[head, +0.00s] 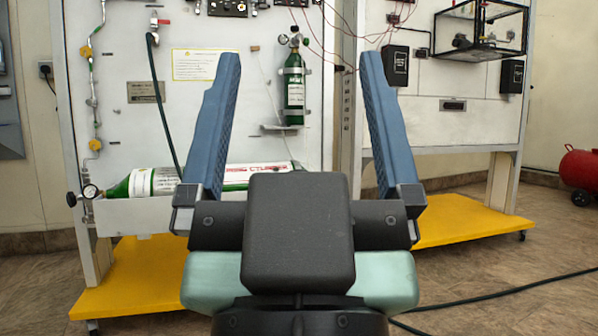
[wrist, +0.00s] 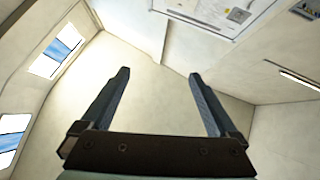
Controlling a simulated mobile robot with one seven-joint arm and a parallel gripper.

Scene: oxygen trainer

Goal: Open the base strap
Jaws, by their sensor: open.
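A small green cylinder (head: 294,92) stands upright against the white panel, on a small grey shelf (head: 283,127). A pale band (head: 293,71) crosses its upper part. A strap near its foot is too small to make out, so I cannot tell whether one is fastened there. My gripper (head: 300,62) is large in the foreground of the head view, with its two blue fingers spread wide and nothing between them. The cylinder shows between the fingers, well beyond them. In the wrist view my gripper (wrist: 159,75) is also open and empty, facing bare walls.
A larger green and white cylinder (head: 150,182) lies in a trough at the lower left, partly behind my gripper. A hose (head: 160,100) hangs before the panel. A second panel (head: 455,121) stands at the right. Yellow bases (head: 470,220) and a floor cable (head: 500,291) lie low.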

